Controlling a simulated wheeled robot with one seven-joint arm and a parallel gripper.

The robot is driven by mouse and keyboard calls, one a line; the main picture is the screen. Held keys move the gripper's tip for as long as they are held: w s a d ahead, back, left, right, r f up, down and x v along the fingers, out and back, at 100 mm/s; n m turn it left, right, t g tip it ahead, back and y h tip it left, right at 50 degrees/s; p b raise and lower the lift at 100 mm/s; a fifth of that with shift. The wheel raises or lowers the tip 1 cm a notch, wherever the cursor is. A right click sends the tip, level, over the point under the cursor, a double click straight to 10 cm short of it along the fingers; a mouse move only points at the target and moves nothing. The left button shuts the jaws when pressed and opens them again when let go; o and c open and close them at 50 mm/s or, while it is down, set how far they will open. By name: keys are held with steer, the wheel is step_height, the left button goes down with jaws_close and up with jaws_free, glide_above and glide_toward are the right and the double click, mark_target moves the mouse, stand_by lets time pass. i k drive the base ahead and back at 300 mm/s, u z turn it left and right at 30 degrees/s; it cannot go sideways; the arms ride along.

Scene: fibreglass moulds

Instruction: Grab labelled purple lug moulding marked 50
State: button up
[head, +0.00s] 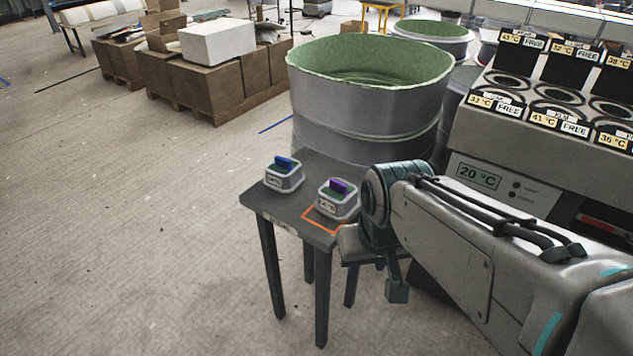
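A grey-white moulding with a purple lug (338,200) on top sits upright near the right front corner of a small dark table. It carries a small front label, too small for me to read surely. A similar moulding with a blue lug (284,174) stands to its left, also with a label I cannot read. My gripper (397,290) hangs below my wrist, to the right of the table and lower in the picture than the purple-lug moulding, apart from it. Its fingers are mostly hidden by my arm, so its opening does not show.
The dark table (263,203) has an orange outline (319,222) at the purple-lug moulding. A big grey tub with green inside (365,110) stands close behind. A machine (480,150) with several round wells and a 20 °C display is at right. Open floor lies left.

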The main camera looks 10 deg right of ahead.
mark_target(338, 199)
steer(key=z, duration=0.2)
steer(key=k, duration=0.4)
steer(key=u, duration=0.6)
steer(key=i, duration=0.65)
steer(key=z, duration=0.7)
steer(key=i, duration=0.55)
steer(key=z, duration=0.55)
